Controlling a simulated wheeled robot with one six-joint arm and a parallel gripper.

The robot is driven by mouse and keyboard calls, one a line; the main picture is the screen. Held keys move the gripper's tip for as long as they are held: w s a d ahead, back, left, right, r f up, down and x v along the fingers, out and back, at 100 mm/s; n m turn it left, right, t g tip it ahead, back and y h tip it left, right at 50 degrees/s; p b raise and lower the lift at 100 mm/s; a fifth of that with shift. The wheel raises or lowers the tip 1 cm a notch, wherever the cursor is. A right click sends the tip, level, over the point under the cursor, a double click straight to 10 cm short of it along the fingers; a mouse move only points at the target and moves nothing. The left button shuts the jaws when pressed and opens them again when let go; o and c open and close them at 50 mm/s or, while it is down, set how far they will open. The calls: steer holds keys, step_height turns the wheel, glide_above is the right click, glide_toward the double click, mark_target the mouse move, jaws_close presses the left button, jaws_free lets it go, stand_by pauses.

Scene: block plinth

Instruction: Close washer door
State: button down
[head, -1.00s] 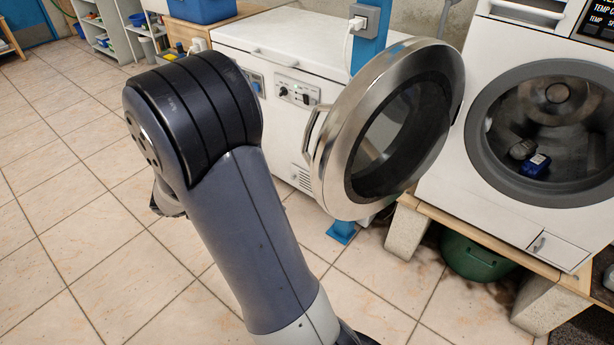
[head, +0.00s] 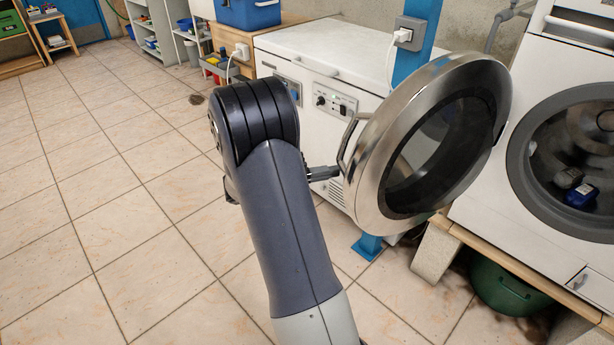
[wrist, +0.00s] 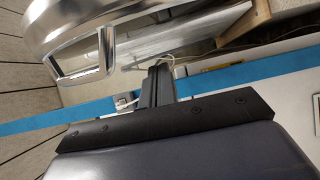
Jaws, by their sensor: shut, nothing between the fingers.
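The washer door (head: 370,190) is a round metal ring with dark glass, standing wide open to the left of the washer (head: 520,80). Its bar handle (head: 344,140) is on the door's left outer side. In the head view my gripper (head: 332,173) shows as a thin dark tip at the handle's lower end; contact cannot be told there. In the wrist view my gripper (wrist: 160,70) is shut and empty. There the door handle (wrist: 106,50) is to its left, with a visible gap in the picture, and the door rim (wrist: 50,20) is at the top left.
A white chest unit (head: 290,50) with a control panel stands behind the door. A blue post (head: 415,50) with a socket rises beside it. A green tub (head: 510,290) sits under the washer's wooden stand (head: 490,255). The tiled floor at left is clear.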

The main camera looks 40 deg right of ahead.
mark_target(342, 183)
steer(key=s, duration=0.4)
steer(key=shift+s+d, duration=0.1)
steer(key=shift+s, duration=0.15)
